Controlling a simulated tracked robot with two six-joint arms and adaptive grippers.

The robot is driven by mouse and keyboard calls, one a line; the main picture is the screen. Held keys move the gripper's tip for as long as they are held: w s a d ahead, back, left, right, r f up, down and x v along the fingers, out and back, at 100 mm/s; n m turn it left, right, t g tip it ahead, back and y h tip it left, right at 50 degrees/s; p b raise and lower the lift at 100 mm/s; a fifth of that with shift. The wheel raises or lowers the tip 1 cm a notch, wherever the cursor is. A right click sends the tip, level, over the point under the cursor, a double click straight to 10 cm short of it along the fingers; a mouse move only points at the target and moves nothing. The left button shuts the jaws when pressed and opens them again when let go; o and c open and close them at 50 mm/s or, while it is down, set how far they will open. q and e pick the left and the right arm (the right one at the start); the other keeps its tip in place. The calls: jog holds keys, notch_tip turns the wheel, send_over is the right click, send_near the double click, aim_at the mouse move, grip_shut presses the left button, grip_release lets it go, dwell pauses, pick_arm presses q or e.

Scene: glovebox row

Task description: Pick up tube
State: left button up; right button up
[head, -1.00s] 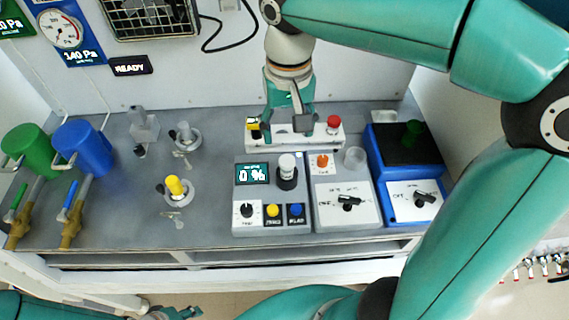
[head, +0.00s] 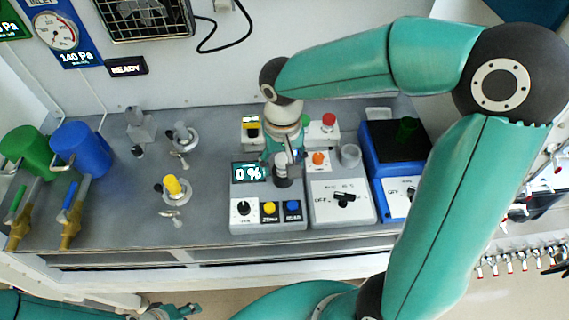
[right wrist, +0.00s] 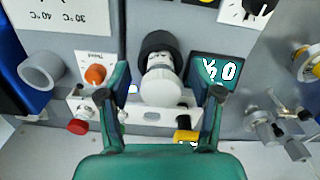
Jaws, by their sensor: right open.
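The tube (right wrist: 161,82) has a whitish body and stands in a black holder (right wrist: 158,43) on the grey device with the "0 %" display. In the head view the black holder (head: 283,182) shows below my right gripper (head: 283,157), which hides most of the tube. In the right wrist view my right gripper (right wrist: 160,93) is open, with one finger on each side of the tube. I see no clear contact. My left gripper (head: 178,311) is at the bottom edge of the head view, far from the tube, and its jaws are unclear.
The display (head: 248,172) and orange knob (head: 318,158) flank the tube. A white bar with a red button (head: 328,121) lies behind it. A grey cup (head: 350,154) and blue device (head: 377,163) stand to the right. Open bench lies left, around a yellow-topped valve (head: 172,186).

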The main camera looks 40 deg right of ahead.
jog(key=c, duration=1.2)
jog(key=shift+r, duration=0.1)
